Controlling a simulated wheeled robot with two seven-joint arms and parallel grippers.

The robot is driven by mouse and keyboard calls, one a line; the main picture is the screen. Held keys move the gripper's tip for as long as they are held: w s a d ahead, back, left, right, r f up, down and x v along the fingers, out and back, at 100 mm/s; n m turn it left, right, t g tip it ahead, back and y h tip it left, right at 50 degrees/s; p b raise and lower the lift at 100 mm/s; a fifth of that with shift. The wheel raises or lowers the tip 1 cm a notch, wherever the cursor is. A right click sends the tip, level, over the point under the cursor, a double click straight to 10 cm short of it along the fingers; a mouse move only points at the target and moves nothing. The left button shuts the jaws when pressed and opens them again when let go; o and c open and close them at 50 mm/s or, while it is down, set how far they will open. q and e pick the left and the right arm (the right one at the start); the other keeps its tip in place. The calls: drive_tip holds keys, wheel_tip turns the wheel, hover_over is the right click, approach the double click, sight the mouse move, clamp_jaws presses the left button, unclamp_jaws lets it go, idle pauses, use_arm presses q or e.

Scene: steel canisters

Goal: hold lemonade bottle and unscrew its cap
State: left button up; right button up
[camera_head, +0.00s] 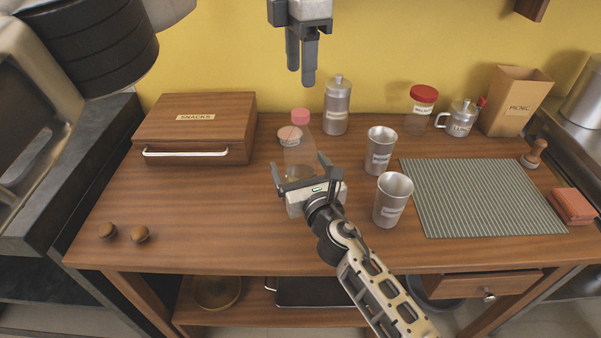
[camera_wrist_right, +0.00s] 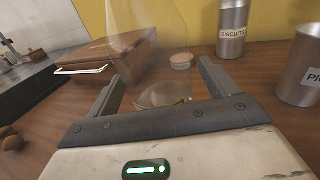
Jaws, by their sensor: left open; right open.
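The lemonade bottle (camera_head: 299,152) is clear, with a pink cap (camera_head: 300,116), and stands upright on the wooden table. In the right wrist view the see-through bottle (camera_wrist_right: 150,38) rises between the fingers, with its cap out of frame. My right gripper (camera_head: 301,168) is open, low at the bottle, one finger on each side; it also shows in the right wrist view (camera_wrist_right: 162,76). I cannot tell if either finger touches. My left gripper (camera_head: 301,78) is open and empty, pointing down, higher up in the picture than the cap.
A small round tin (camera_head: 290,136) stands close behind the bottle, and a steel canister (camera_head: 336,108) behind right. Two steel cups (camera_head: 380,150) (camera_head: 392,202) stand right of it. A wooden snacks box (camera_head: 197,128) is at left. The table's left front is clear except two knobs (camera_head: 140,234).

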sight(301, 112)
clamp_jaws()
use_arm(q)
drive_tip(key=m, duration=0.5)
drive_tip(key=shift+m, duration=0.4)
drive_tip(key=m, duration=0.9)
drive_tip(key=shift+m, duration=0.4)
drive_tip(key=m, duration=0.6)
drive_tip(key=shift+m, duration=0.3)
drive_tip(key=shift+f, duration=4)
